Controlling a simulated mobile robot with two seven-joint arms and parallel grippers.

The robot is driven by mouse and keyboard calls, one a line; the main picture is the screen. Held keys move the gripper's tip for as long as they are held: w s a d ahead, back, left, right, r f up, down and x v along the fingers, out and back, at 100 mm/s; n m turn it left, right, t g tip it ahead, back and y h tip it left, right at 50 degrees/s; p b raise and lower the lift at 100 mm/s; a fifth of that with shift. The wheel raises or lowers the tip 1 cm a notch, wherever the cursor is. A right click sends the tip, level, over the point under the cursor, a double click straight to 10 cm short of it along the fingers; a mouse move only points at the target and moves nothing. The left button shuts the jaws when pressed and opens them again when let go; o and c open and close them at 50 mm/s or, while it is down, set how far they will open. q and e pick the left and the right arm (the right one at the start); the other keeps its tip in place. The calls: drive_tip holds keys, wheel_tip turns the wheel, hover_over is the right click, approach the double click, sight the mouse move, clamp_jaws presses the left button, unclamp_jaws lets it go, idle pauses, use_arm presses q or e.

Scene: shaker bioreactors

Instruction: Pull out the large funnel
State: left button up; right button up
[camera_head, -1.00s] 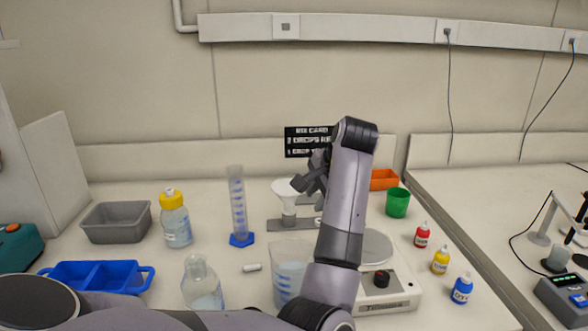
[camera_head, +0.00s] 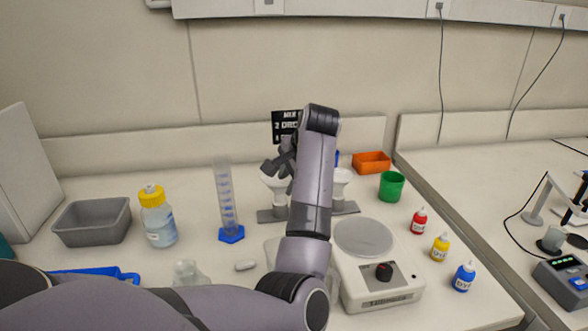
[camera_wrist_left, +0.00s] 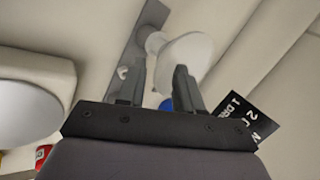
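A wide white funnel (camera_head: 274,183) sits in a grey stand (camera_head: 266,215) at the back middle of the table, partly behind my left gripper. A second white funnel (camera_head: 341,178) shows to the right of my arm; part of it is hidden. My left gripper (camera_head: 270,166) is at the rim of the left funnel in the head view. In the left wrist view its fingers (camera_wrist_left: 160,75) are apart, with a white funnel (camera_wrist_left: 190,57) just past the fingertips. I cannot tell whether they touch it. My right gripper is not in view.
A graduated cylinder (camera_head: 227,200) stands left of the stand. A hotplate (camera_head: 366,240) is in front and right, with dye bottles (camera_head: 440,247) beside it. A green cup (camera_head: 392,186) and orange tray (camera_head: 372,162) are at the back right. The black card (camera_head: 284,124) stands behind.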

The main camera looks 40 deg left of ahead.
use_arm(q)
drive_tip(key=shift+x, duration=1)
drive_tip(key=shift+c, duration=0.3)
clamp_jaws()
drive_tip(key=shift+r, duration=0.3)
drive_tip(key=shift+r, duration=0.25)
drive_tip(key=shift+r, duration=0.25)
drive_tip(key=shift+r, duration=0.3)
